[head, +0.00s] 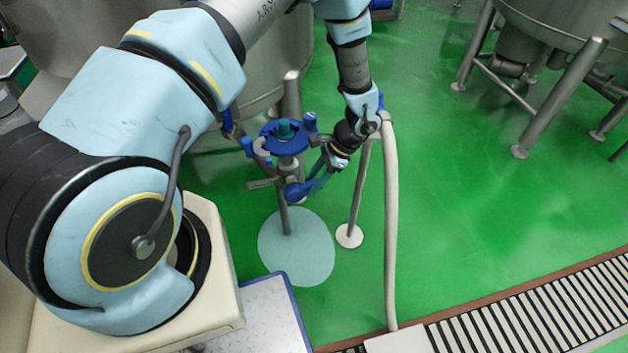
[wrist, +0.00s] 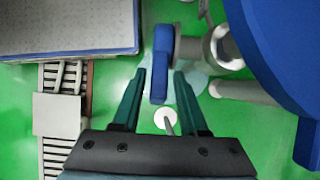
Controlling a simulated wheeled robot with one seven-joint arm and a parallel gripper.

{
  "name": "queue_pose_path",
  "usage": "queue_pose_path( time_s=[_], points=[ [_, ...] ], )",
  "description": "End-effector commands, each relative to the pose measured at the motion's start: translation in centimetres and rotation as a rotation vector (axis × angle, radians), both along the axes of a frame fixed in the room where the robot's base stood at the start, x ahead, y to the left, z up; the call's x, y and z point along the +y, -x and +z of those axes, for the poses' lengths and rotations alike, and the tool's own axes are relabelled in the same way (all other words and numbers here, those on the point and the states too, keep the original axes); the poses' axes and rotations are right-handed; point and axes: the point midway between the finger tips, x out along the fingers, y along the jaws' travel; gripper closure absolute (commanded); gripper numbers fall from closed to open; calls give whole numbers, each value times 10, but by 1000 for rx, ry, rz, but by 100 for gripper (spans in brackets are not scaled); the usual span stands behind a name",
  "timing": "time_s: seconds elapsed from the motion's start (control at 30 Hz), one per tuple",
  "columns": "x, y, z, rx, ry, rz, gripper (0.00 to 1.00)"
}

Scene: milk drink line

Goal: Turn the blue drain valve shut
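The blue drain valve's lever (wrist: 162,60) shows in the wrist view, joined at its right to a round metal fitting (wrist: 223,47). In the head view the blue lever (head: 294,191) sits low under a blue round part with a teal top. My gripper (wrist: 160,74) has its two dark teal fingers apart, one on each side of the lever, with a narrow gap showing on both sides. In the head view my gripper (head: 312,178) reaches down-left to the lever. I cannot tell how deep the lever sits between the fingers.
The blue round part (head: 284,137) is close beside my gripper and fills the wrist view's right side. A pale hose (head: 391,230) hangs just right of my wrist. A pale puddle (head: 297,250) lies below. A blue-edged metal platform (head: 262,318) stands in front.

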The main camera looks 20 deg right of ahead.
Motion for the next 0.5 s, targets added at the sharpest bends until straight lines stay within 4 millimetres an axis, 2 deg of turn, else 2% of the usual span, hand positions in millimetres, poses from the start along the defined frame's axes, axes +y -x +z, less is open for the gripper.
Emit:
queue_pose_path(
  time_s=[0.1, 0.37, 0.5],
  points=[
    [0, 0, 0, 0, 0, 0, 45],
    [-1, 1, 1, 0, 1, 0, 45],
    [-9, 1, 13, -1, 2, -2, 45]
  ],
)
